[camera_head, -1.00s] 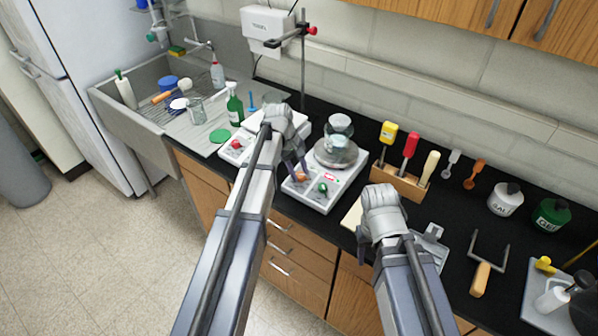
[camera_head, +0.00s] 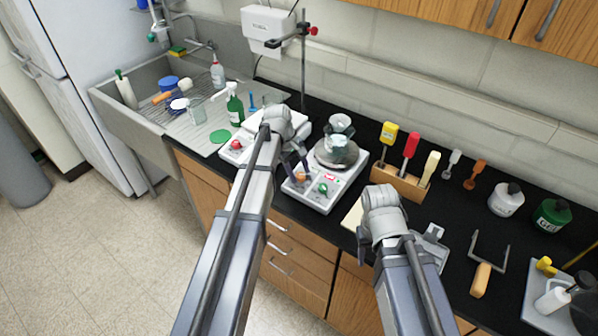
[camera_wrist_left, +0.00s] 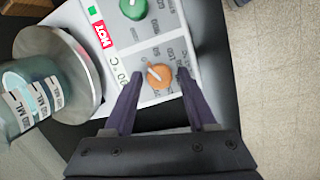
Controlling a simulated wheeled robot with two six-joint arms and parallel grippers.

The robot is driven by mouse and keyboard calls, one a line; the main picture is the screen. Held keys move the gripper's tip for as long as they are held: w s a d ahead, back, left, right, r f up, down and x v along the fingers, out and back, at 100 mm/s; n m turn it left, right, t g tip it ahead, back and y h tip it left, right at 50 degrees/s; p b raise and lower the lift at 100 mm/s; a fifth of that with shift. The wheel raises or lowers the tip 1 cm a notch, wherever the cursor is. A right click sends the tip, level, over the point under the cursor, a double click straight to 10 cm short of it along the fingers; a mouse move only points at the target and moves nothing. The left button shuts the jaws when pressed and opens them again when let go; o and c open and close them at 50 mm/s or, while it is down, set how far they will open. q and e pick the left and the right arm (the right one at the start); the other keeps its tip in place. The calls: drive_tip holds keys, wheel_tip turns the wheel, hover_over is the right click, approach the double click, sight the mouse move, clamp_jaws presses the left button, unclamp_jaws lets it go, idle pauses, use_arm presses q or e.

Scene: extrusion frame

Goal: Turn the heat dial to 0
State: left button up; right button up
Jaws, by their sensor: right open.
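The hot plate (camera_head: 318,198) is a white box with a round metal top, an orange dial and a green dial (camera_head: 322,188) on its front panel. The orange dial (camera_wrist_left: 160,76) lies between the parted fingers of my left gripper (camera_wrist_left: 160,75) in the left wrist view, with visible gaps on both sides. Its white pointer mark slants toward the upper left there. A "°C" and a red HOT label show beside it. In the head view my left gripper (camera_head: 297,172) reaches down over the orange dial (camera_head: 300,178). My right gripper (camera_head: 362,246) hangs empty near the counter's front edge.
A glass beaker (camera_head: 339,126) stands on the metal top, close to my left gripper. A similar white device with a red dial (camera_head: 236,145) sits left of it. A wooden tool rack (camera_head: 400,186) stands to the right. The sink (camera_head: 140,100) is further left.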

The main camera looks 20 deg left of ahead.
use_arm(q)
drive_tip(key=shift+o, duration=0.7)
drive_tip(key=shift+r, duration=0.1)
drive_tip(key=p+v, duration=0.7)
drive_tip(key=shift+r+p, duration=0.3)
drive_tip(key=shift+a, duration=0.1)
